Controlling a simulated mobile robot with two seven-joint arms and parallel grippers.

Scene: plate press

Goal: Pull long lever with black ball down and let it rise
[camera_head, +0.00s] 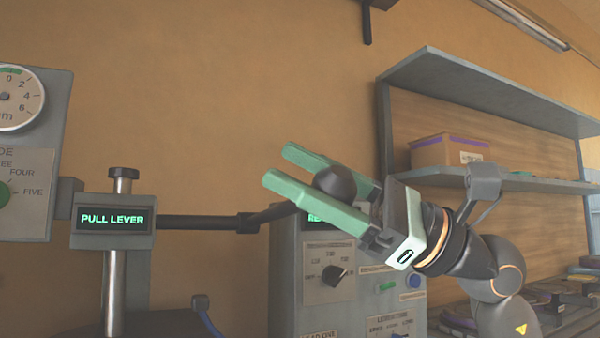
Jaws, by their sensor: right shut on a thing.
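The long dark lever (195,222) runs nearly level to the right from the press head (113,238), then rises a little toward its end. Its black ball (336,181) sits between the two green fingers of my right gripper (291,172), which is shut on it. The press head carries a lit sign reading "PULL LEVER" and a vertical metal post (114,292) passes below it. The right arm comes in from the lower right. My left gripper is not in view.
A grey control box (285,285) with a black knob (334,276) stands below and behind my right gripper. A gauge panel (55,150) is at the left. Shelves (470,85) at the right hold a cardboard box (447,150). The wall area above the lever is clear.

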